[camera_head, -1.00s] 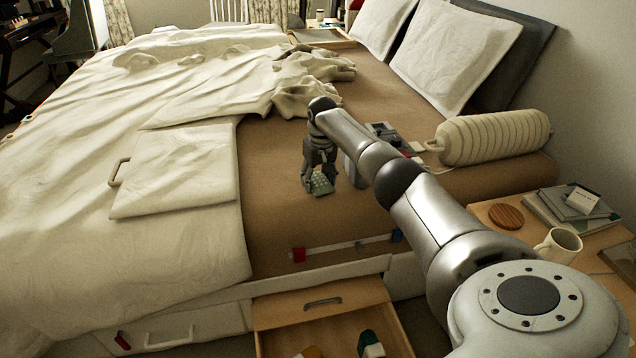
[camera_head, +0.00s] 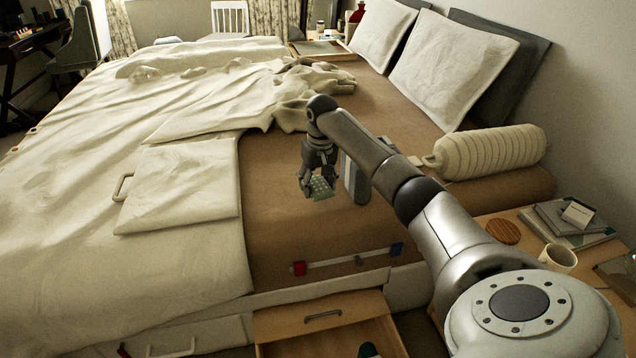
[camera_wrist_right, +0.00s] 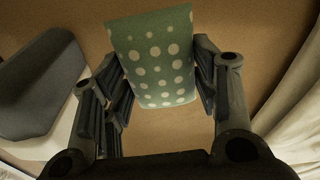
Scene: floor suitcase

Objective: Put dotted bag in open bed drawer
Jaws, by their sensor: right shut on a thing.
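The dotted bag (camera_head: 320,187) is small and green with white dots. My right gripper (camera_head: 318,184) is shut on it and holds it over the brown mattress near the bed's front side. In the right wrist view the bag (camera_wrist_right: 155,58) sits between the two fingers of the right gripper (camera_wrist_right: 160,85). The open bed drawer (camera_head: 322,312) is a wooden drawer pulled out below the mattress, at the bottom of the head view, nearer to me than the bag. Part of its inside is cut off by the frame edge. My left gripper is not in view.
A rail with red and blue ends (camera_head: 345,259) runs along the bed side above the drawer. A nightstand with a mug (camera_head: 558,257), a wooden coaster (camera_head: 503,231) and books (camera_head: 570,222) stands at right. A cream bolster (camera_head: 490,153) lies on the bed.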

